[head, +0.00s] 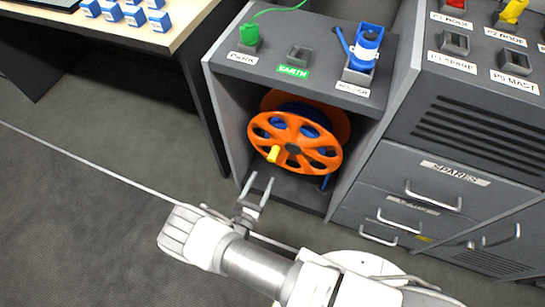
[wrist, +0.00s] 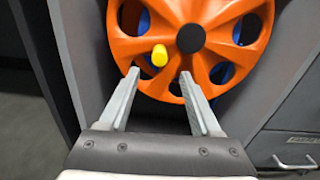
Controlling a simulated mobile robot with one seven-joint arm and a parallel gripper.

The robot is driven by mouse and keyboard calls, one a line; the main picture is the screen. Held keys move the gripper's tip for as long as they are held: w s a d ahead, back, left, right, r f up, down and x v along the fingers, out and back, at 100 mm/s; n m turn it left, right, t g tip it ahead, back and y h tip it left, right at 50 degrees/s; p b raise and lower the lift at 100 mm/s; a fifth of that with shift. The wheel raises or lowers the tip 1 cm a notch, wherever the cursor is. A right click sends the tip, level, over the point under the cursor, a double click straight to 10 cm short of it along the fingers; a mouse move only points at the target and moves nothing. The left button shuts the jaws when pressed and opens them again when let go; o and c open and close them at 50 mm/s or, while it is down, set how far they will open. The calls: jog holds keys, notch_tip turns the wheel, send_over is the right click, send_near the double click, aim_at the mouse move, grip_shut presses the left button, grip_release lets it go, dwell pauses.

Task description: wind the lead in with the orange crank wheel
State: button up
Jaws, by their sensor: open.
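The orange crank wheel (head: 295,141) is a round disc with oval holes and a dark hub, standing in the open bay of a grey cabinet. Its yellow handle (head: 273,154) sticks out on the lower left of the wheel. Blue lead shows behind the wheel through the holes. My gripper (head: 257,187) is open and empty, in front of and below the wheel. In the wrist view the wheel (wrist: 222,18) fills the top, and the yellow handle (wrist: 159,55) lies ahead of my open fingers (wrist: 158,74), nearer the left one. No contact with the handle is visible.
The cabinet top (head: 268,68) carries labelled sockets, a green plug (head: 249,34) with a green cable, and a blue connector (head: 364,47). Grey drawers (head: 405,208) with bar handles stand right of the bay. A table with blue blocks (head: 124,14) is at upper left. A thin pale line crosses the floor.

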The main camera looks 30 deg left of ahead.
aim_at(271, 161)
jog(key=w, duration=0.3)
jog(key=w+b, duration=0.1)
jog(key=w, duration=0.2)
jog(key=w+a+b, duration=0.1)
jog(key=w, duration=0.3)
jog(key=shift+w, duration=0.1)
grip_shut()
dwell(1.1)
